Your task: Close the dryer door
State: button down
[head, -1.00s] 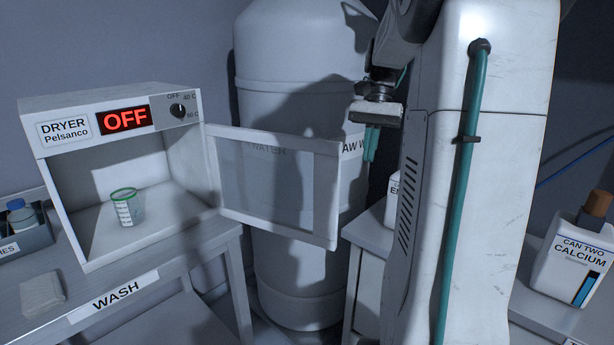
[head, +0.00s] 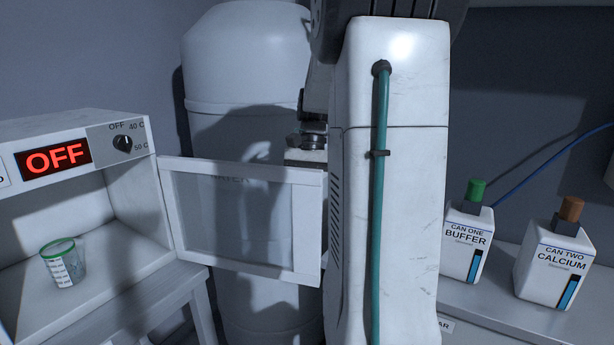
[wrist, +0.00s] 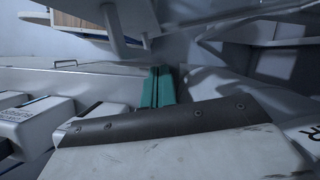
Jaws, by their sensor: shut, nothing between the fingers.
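The dryer (head: 75,130) is at the left of the head view, with a red OFF display and an open front. Its door (head: 306,225), a pale frame around a translucent panel, stands swung wide open to the right. A green-rimmed beaker (head: 64,265) stands inside the dryer. My wrist is by the door's free upper corner in the head view; the fingers are hidden there, behind the door and my arm. In the wrist view my gripper (wrist: 158,85) shows teal fingers shut together and empty. I cannot tell whether it touches the door.
A large pale water tank (head: 240,60) stands behind the door. A bench at the right carries the green-capped buffer can (head: 466,240) and the brown-capped calcium can (head: 556,260). The dryer stands on a grey table (head: 175,290).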

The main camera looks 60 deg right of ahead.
aim_at(301, 214)
jog(key=a, duration=0.1)
jog(key=s+a+f, duration=0.1)
jog(key=a+f, duration=0.1)
jog(key=a, duration=0.1)
jog(key=shift+s+f, duration=0.2)
jog(key=shift+s, duration=0.05)
jog(key=shift+s+a, duration=0.15)
jog(key=shift+a, duration=0.2)
